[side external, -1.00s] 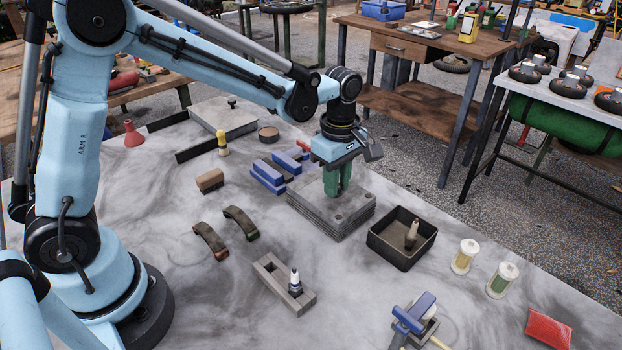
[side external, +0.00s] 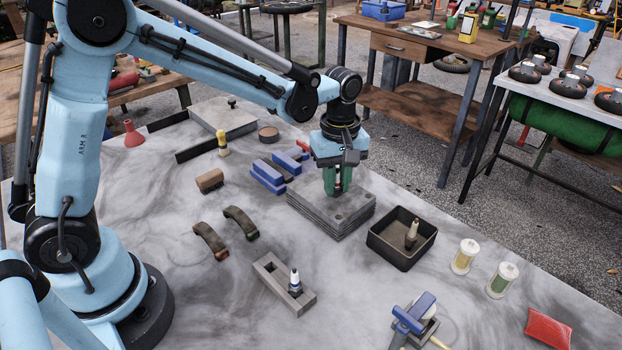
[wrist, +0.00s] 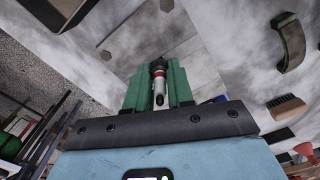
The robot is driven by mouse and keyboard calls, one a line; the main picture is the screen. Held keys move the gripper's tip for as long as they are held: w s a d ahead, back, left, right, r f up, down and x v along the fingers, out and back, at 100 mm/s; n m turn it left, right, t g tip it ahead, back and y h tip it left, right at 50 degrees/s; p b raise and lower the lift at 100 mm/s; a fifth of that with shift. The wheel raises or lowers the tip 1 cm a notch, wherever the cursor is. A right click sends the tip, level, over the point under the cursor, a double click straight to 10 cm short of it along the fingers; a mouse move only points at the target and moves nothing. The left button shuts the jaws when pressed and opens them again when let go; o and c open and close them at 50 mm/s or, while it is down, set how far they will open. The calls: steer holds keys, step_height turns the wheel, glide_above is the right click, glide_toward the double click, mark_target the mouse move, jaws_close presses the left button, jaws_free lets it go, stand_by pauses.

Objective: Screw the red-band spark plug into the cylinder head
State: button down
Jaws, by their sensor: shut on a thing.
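The cylinder head (side external: 325,218) is a grey, finned block near the middle of the table. My gripper (side external: 338,191) points down over its top, with green fingers close to the surface. In the wrist view, my gripper (wrist: 159,88) is shut on the red-band spark plug (wrist: 160,83), which has a pale body, a red band and a dark end. The plug's far end lies against the head's top in that view, but how deep it sits in a hole is hidden. In the side view the fingers mostly hide the plug.
A black tray (side external: 385,258) with an upright plug (side external: 412,234) stands right of the head. A grey holder (side external: 273,275) with a blue-band plug (side external: 294,281) is in front. Blue blocks (side external: 268,176) lie close behind left. Two curved brown pieces (side external: 211,241) lie left. Bare table lies between.

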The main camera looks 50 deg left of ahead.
steer(key=shift+m, duration=0.6)
steer(key=c, duration=1.1)
jaws_free()
steer(key=shift+r, duration=0.1)
steer(key=shift+r, duration=4.4)
steer(key=s+a+m+t, duration=0.2)
steer(key=s+m, duration=0.2)
steer(key=s+a+m+t, duration=0.2)
steer(key=s+m, duration=0.2)
steer(key=s+a+f+m+t, duration=0.1)
steer(key=s+a+m+t, duration=0.1)
steer(key=s, duration=0.3)
steer(key=shift+m+t, duration=0.6)
steer(key=shift+m, duration=0.3)
